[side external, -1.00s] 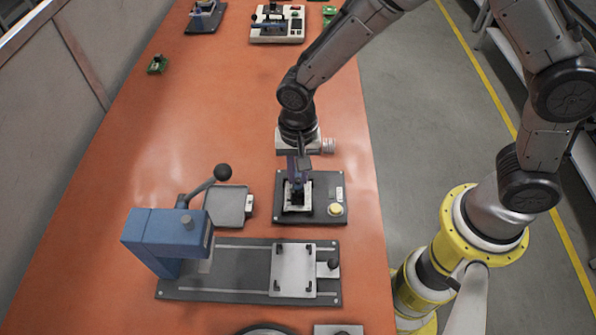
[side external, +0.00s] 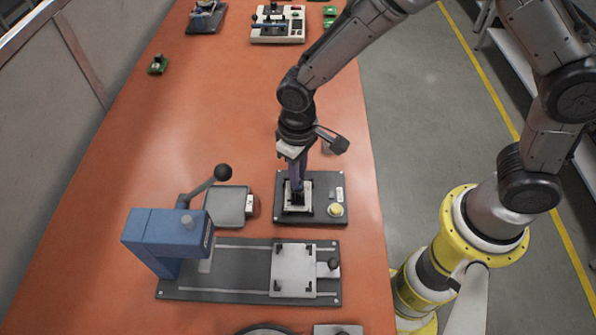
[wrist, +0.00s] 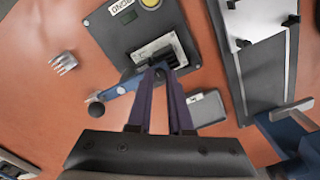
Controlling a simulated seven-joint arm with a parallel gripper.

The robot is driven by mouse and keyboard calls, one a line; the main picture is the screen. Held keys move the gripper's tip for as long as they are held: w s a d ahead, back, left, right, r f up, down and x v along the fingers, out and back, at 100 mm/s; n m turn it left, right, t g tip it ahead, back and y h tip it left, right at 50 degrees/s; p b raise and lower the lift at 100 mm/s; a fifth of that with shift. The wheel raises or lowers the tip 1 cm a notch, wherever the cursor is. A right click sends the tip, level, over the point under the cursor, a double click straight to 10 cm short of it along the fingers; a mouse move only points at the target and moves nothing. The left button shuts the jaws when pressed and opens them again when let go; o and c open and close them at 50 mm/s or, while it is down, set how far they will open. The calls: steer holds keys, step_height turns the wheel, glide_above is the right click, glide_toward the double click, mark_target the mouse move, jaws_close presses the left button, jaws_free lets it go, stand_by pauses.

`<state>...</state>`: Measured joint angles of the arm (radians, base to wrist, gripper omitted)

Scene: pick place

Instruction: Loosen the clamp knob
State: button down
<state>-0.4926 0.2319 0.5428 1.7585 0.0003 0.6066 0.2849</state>
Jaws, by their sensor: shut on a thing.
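A dark fixture plate (side external: 325,183) with a yellow button (side external: 335,210) lies on the orange table, and a small clamp in a pale nest (wrist: 165,50) sits on it. My gripper (side external: 295,203) points down over this clamp. Its two purple fingers come together at the tips (wrist: 160,72) in the wrist view. They are shut on the clamp knob, which the fingertips mostly hide. A blue bar (wrist: 122,89) ending in a black ball (wrist: 96,108) shows beside the fingertips in the wrist view.
A blue press (side external: 165,235) with a ball-ended lever (side external: 222,172) stands front left on a railed base. A finned metal piece (wrist: 62,63) lies behind the fixture. The table's middle left is clear.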

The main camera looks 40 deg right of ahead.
steer(key=n, duration=0.3)
steer(key=shift+s+d+f+n, duration=0.1)
steer(key=shift+s+f+n, duration=0.05)
steer(key=shift+n, duration=0.25)
steer(key=n, duration=0.3)
steer(key=shift+n, duration=0.3)
steer(key=n, duration=0.6)
steer(key=shift+f, duration=0.1)
steer(key=c, duration=0.8)
jaws_free()
steer(key=shift+r, duration=0.2)
